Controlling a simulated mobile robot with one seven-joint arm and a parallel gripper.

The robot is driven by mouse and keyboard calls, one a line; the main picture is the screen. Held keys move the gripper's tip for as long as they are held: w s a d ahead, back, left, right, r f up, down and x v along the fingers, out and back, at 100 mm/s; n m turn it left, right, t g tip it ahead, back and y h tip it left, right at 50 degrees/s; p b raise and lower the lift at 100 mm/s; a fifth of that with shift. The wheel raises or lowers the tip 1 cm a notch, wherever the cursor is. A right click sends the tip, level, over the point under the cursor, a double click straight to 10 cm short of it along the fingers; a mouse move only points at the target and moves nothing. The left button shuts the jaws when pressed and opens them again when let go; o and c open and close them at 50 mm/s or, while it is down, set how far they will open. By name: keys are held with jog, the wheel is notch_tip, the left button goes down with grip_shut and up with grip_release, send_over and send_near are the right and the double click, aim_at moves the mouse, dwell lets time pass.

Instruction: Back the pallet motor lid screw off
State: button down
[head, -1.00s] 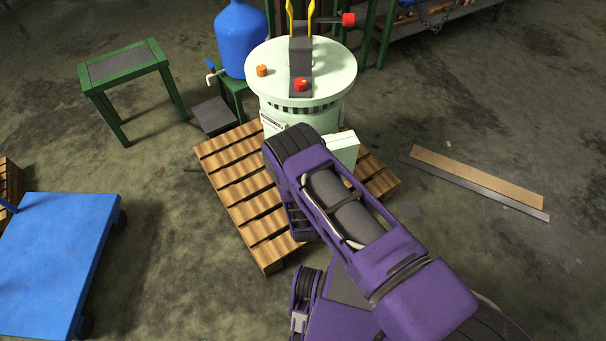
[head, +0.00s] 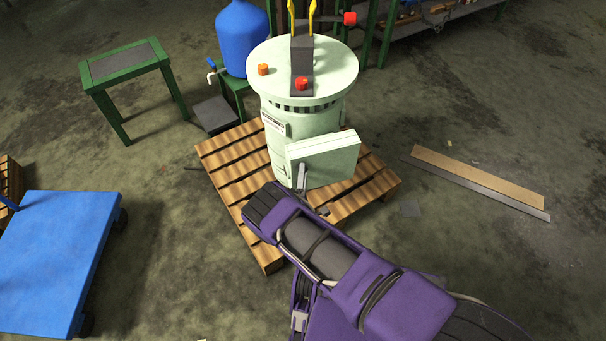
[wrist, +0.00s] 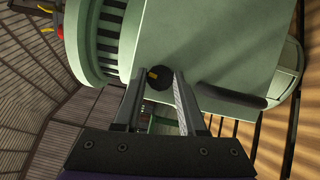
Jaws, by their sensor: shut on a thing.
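The pale green motor (head: 287,148) stands upright on a wooden pallet. Its flat box-shaped lid (head: 335,155) faces my arm, and its broad face fills the middle of the wrist view (wrist: 225,50). The lid screw, a dark round knob with a yellow mark (wrist: 159,77), shows at the lid's face between my fingertips. My gripper (wrist: 157,82) is shut on this screw. In the head view my gripper (head: 302,172) reaches the lower left of the lid, and the screw itself cannot be made out there.
The pallet (head: 228,165) has bare slats around the motor. A dark bar-like handle (wrist: 231,96) lies along the lid beside my fingers. A green stool (head: 125,68), a blue bottle (head: 241,38) and a blue cart (head: 55,260) stand to the left. Floor on the right holds flat strips (head: 480,178).

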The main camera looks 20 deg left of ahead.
jog(key=shift+n+t+y, duration=0.3)
jog(key=shift+n+t, duration=0.1)
jog(key=shift+n, duration=0.9)
jog(key=shift+c, duration=2.3)
grip_release()
jog(key=shift+f, duration=0.1)
jog(key=v, duration=0.7)
jog(key=shift+s, duration=0.15)
jog(key=shift+d+p, duration=0.1)
jog(key=shift+p, duration=0.2)
